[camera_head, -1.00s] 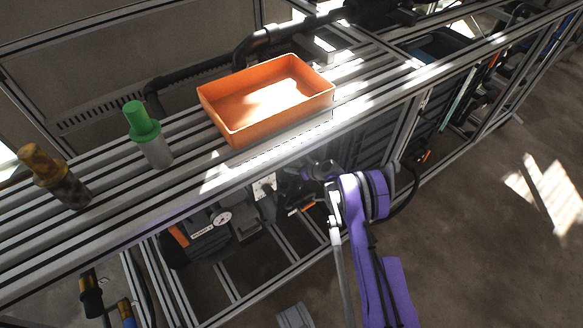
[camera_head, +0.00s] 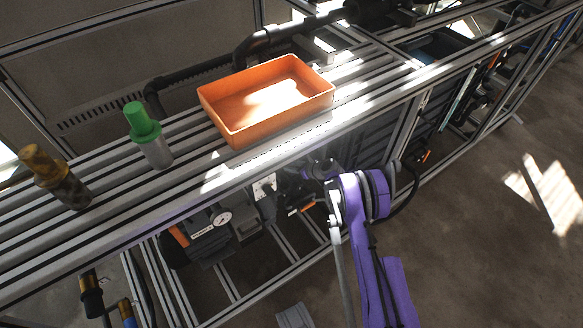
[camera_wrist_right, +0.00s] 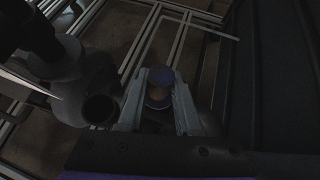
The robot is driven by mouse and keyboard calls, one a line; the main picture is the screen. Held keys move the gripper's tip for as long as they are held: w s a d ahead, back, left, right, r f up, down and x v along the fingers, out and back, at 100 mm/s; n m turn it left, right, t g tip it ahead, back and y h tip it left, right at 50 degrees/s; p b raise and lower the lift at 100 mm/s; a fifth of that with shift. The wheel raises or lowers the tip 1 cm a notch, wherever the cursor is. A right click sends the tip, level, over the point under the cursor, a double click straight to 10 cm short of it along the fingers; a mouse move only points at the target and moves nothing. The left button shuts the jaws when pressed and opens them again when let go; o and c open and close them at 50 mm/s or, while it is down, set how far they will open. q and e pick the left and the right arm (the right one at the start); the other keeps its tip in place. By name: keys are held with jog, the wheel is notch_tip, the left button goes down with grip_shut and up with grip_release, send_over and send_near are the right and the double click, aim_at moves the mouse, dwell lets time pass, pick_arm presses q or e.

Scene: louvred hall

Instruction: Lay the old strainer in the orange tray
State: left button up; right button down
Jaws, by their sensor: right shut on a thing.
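The orange tray (camera_head: 232,128) stands empty on the slatted rack top, partly sunlit. A worn, brown-capped cylinder with a mottled dark body (camera_head: 62,185) stands upright at the rack's left. A green-capped grey cylinder (camera_head: 150,140) stands between it and the tray. My right gripper (camera_head: 318,170) is below and right of the tray in the head view, by the rack's front side. In the right wrist view (camera_wrist_right: 158,102) its fingers are shut on a small round piece with a bluish top and brownish part (camera_wrist_right: 158,88). It is too dark to tell whether this is a strainer. My left gripper is out of view.
A black pipe (camera_head: 262,45) runs behind the tray. The rack's front rail (camera_head: 200,195) lies between my right arm and the top. A gauge (camera_head: 223,219) and dark machinery sit below. Bare slats show between the green-capped cylinder and tray. Open floor lies at right.

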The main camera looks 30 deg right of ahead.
notch_tip(320, 180, up, 12)
jog(key=p, duration=0.5)
dwell(0.3)
jog(key=shift+f, duration=0.15)
